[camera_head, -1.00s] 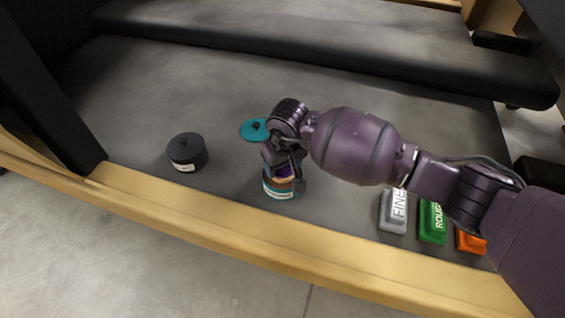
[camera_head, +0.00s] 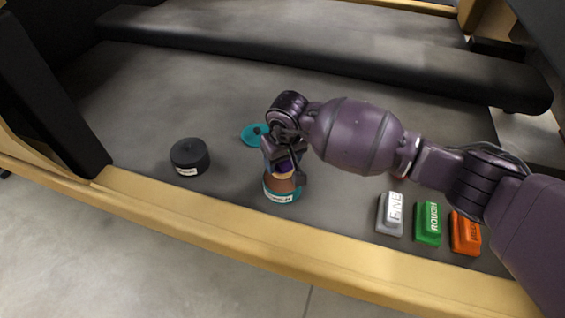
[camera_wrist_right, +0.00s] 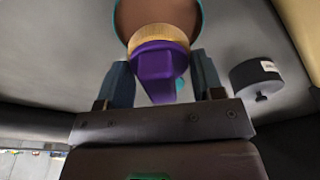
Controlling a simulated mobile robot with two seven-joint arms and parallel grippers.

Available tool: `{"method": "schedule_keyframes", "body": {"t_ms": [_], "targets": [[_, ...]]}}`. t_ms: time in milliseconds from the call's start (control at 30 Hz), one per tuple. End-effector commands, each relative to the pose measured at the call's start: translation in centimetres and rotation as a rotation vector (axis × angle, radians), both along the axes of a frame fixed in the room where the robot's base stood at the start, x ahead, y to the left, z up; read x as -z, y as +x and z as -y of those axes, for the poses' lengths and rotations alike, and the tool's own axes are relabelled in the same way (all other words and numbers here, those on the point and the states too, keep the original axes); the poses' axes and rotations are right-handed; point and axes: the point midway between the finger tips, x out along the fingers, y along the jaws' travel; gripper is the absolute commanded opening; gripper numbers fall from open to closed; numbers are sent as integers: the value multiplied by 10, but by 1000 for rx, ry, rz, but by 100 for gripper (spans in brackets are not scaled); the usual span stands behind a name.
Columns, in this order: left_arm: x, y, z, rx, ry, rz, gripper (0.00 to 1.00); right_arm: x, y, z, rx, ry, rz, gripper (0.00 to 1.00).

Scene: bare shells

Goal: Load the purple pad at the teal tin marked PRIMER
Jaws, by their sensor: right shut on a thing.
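The teal tin (camera_head: 283,196) stands open near the front edge of the grey surface, its white label too blurred to read. Brown contents show inside it, also in the right wrist view (camera_wrist_right: 152,14). My right gripper (camera_head: 284,170) is over the tin, shut on the purple pad (camera_wrist_right: 160,66). The pad's yellowish face (camera_wrist_right: 158,36) points toward the tin's mouth; whether it touches the contents I cannot tell. In the head view the fingers partly hide the pad. My left gripper is not in view.
A teal lid (camera_head: 253,136) lies behind the tin. A closed dark tin (camera_head: 189,157) stands to the left. Silver FINE (camera_head: 390,214), green ROUGH (camera_head: 428,224) and orange (camera_head: 465,233) blocks sit at the right. A wooden rail (camera_head: 220,225) runs along the front.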

Motion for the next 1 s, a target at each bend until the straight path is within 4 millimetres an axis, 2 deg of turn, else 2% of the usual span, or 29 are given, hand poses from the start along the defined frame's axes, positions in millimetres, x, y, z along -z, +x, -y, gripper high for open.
{"method": "schedule_keyframes", "body": {"t_ms": [33,433,1000], "targets": [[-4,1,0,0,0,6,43,-7,1,0,-1,-1,6,42],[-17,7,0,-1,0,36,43,-31,1,0,0,0,3,42],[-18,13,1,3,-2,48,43,-33,0,0,0,0,0,42]]}}
